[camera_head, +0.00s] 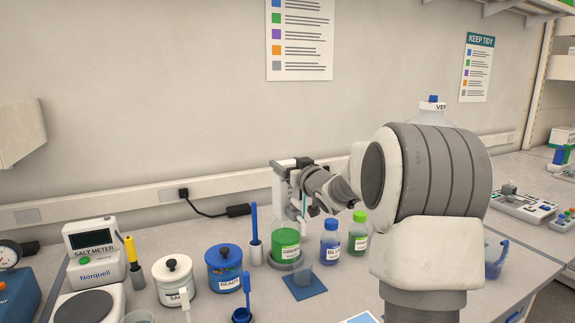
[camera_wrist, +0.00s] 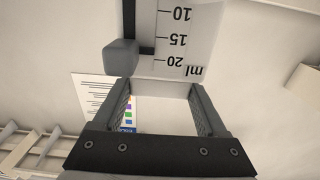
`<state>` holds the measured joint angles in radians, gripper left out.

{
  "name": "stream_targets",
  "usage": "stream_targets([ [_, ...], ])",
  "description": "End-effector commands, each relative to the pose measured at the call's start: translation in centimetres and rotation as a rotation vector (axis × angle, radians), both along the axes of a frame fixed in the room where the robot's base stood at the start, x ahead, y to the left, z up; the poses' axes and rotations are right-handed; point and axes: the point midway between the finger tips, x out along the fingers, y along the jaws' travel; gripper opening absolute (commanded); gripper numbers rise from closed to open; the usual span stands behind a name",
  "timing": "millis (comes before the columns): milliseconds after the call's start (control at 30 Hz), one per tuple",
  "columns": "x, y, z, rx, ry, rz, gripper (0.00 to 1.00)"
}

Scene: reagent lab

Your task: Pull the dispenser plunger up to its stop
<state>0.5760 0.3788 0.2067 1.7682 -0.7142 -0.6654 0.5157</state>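The dispenser stands on the bench in the head view, with a green labelled bottle (camera_head: 285,245) at its base and a pale upright body (camera_head: 279,190) above it. In the wrist view its white scale (camera_wrist: 190,45) appears upside down, marked 10, 15, 20 ml. A grey block (camera_wrist: 120,57) and a dark pointer (camera_wrist: 146,50) sit beside the scale, the pointer between 15 and 20. My gripper (camera_wrist: 160,85) is open with nothing between its fingers, and the block lies just beyond the left fingertip. In the head view my arm partly hides the dispenser's top.
A blue bottle (camera_head: 330,245) and a green-capped bottle (camera_head: 358,235) stand right of the dispenser. A blue jar (camera_head: 224,268), a salt jar (camera_head: 174,282) and a salt meter (camera_head: 94,250) stand left.

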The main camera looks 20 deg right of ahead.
Motion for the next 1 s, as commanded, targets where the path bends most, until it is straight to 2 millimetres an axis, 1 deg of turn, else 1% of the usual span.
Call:
stream_targets([
  [33, 0.0, 0.0, 0.0, 0.0, 0.0, 0.0, 0.62],
  [167, 0.0, 0.0, 0.0, 0.0, 0.0, 0.0, 0.39],
  [200, 0.0, 0.0, 0.0, 0.0, 0.0, 0.0, 0.32],
  [267, 0.0, 0.0, 0.0, 0.0, 0.0, 0.0, 0.21],
  [300, 0.0, 0.0, 0.0, 0.0, 0.0, 0.0, 0.14],
  [367, 0.0, 0.0, 0.0, 0.0, 0.0, 0.0, 0.03],
  [400, 0.0, 0.0, 0.0, 0.0, 0.0, 0.0, 0.0],
  [600, 0.0, 0.0, 0.1, -0.001, 0.0, 0.0, 0.0],
  [733, 0.0, 0.0, 0.8, -0.001, 0.0, 0.0, 0.0],
  [867, 0.0, 0.0, 2.4, -0.002, -0.001, 0.0, 0.0],
  [1000, 0.0, 0.0, 4.6, -0.001, -0.002, -0.001, 0.0],
])
